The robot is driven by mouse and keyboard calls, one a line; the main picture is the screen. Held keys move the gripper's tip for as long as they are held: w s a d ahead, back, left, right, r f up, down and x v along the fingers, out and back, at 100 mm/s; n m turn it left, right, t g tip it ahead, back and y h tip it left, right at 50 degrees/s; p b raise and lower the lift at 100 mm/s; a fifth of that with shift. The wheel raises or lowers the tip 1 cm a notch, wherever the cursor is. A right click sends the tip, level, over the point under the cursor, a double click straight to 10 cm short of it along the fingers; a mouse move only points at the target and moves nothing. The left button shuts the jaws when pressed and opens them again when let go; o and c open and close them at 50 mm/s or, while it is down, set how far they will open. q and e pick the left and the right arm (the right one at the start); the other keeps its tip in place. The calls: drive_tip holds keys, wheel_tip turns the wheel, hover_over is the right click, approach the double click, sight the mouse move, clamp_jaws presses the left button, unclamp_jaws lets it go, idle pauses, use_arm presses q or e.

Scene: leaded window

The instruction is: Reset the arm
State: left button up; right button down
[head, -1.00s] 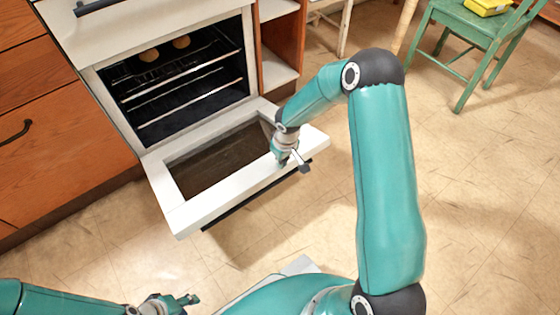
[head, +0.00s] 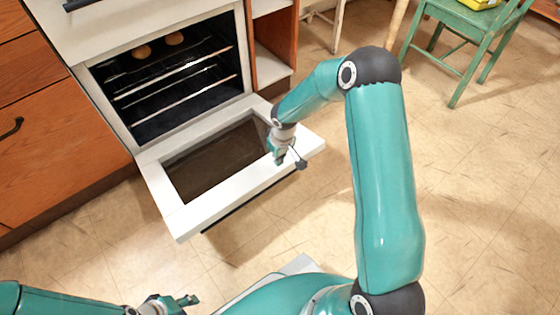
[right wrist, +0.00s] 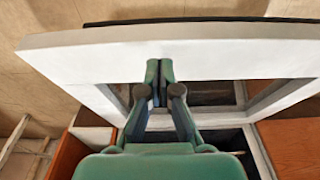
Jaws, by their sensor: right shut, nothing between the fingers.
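My right arm reaches out over the open oven door (head: 176,222), which is folded down in front of the oven. My right gripper (head: 279,160) is at the door's right part, near its outer edge and handle. In the right wrist view the right gripper (right wrist: 159,66) has its fingertips together with nothing between them, in front of the white door frame (right wrist: 230,55). I cannot tell whether it touches the door. My left gripper (head: 188,300) is low at the bottom left, away from the oven and holding nothing that I can see. Its fingers are too small to judge.
Wooden drawers (head: 50,140) stand to the left, an open shelf (head: 272,60) to the right. A green chair (head: 470,35) with a yellow object is at the upper right. The right floor is clear.

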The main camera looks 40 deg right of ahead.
wheel_tip(320, 180, up, 10)
drive_tip(key=s+p, duration=0.3)
drive_tip(key=s+a+f+m+g+y, duration=0.1)
drive_tip(key=s+a+f+y, duration=0.1)
drive_tip(key=s+a+f, duration=0.6)
drive_tip(key=s+a+f+m+g+y, duration=0.15)
drive_tip(key=s+a+f, duration=0.25)
drive_tip(key=s+a, duration=0.8)
use_arm(q)
wheel_tip(320, 180, up, 38)
drive_tip(key=p, duration=3.4)
drive_tip(key=shift+r, duration=0.2)
use_arm(e)
wheel_tip(320, 180, up, 34)
drive_tip(key=w+t, duration=0.1)
drive_tip(key=w, duration=0.1)
drive_tip(key=shift+w+d+t, duration=0.2)
drive_tip(key=shift+w+t, duration=0.15)
drive_tip(key=shift+w, duration=0.05)
drive_tip(key=shift+y, duration=0.25)
drive_tip(key=shift+d, duration=0.1)
